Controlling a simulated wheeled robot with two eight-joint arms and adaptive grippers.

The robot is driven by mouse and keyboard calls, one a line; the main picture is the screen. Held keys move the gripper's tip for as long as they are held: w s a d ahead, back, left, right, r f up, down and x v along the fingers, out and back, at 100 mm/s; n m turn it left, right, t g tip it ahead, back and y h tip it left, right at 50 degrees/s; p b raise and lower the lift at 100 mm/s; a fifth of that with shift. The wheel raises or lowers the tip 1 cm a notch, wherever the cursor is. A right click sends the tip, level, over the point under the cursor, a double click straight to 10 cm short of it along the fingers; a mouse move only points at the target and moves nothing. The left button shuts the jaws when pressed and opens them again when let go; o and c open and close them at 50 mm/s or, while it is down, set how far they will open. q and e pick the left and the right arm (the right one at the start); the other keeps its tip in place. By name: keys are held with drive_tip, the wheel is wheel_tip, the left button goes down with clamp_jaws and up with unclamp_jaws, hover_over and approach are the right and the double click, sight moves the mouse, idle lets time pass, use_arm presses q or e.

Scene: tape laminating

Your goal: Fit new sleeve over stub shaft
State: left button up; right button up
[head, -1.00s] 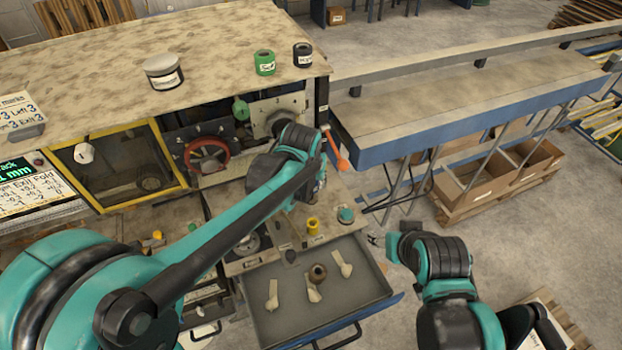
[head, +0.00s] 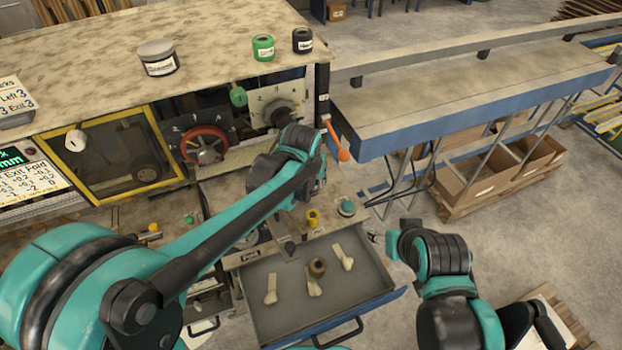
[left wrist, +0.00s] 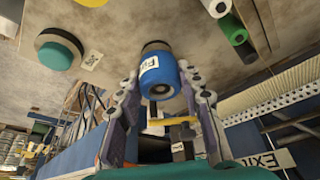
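In the left wrist view a blue cylindrical sleeve (left wrist: 161,78) with a white label and a dark hole in its near end sits between my left gripper's fingertips (left wrist: 158,72). The fingers lie close along both its sides and look shut on it. A dark round part (left wrist: 155,47) shows just beyond the sleeve; I cannot tell whether it is a shaft or how they join. In the head view my left arm hides the sleeve and most of the gripper. My right gripper (head: 388,243) is small beside the drawer's right side; its fingers are unclear. I cannot clearly identify the stub shaft.
A teal knob (head: 347,208) and a yellow piece (head: 313,218) stand on the bench. Below, an open drawer (head: 365,288) holds pale tools and a brown ring (head: 317,267).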

use_arm(q)
drive_tip(key=o, duration=0.5)
drive_tip(key=v, duration=1.2)
idle(0.3)
